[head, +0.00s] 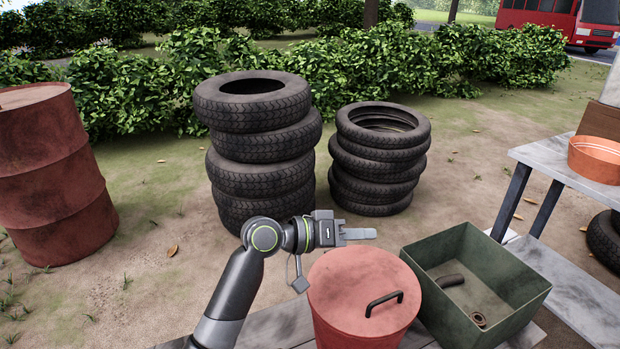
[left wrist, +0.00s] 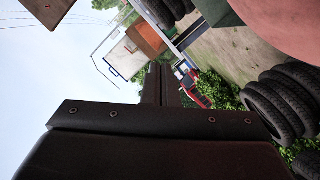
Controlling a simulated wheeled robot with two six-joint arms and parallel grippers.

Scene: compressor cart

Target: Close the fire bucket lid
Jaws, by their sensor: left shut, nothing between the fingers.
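The red fire bucket (head: 345,335) stands at the bottom centre of the head view. Its round red lid (head: 350,275) lies over the mouth, with a black bar handle (head: 384,303) on the near right part. I see no open gap at the rim. My left gripper (head: 368,234) is shut and empty, just beyond the lid's far edge and apparently above it, with its fingers pointing right. In the left wrist view the shut fingers (left wrist: 165,85) show dark, and a red surface, likely the bucket, fills the upper right corner. My right gripper is out of view.
A green open bin (head: 480,290) holding a curved pipe and a ring stands right of the bucket. Two tyre stacks (head: 262,150) (head: 380,160) stand behind. A red drum (head: 50,175) is at left, and a grey table (head: 570,160) with an orange pan (head: 597,160) at right.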

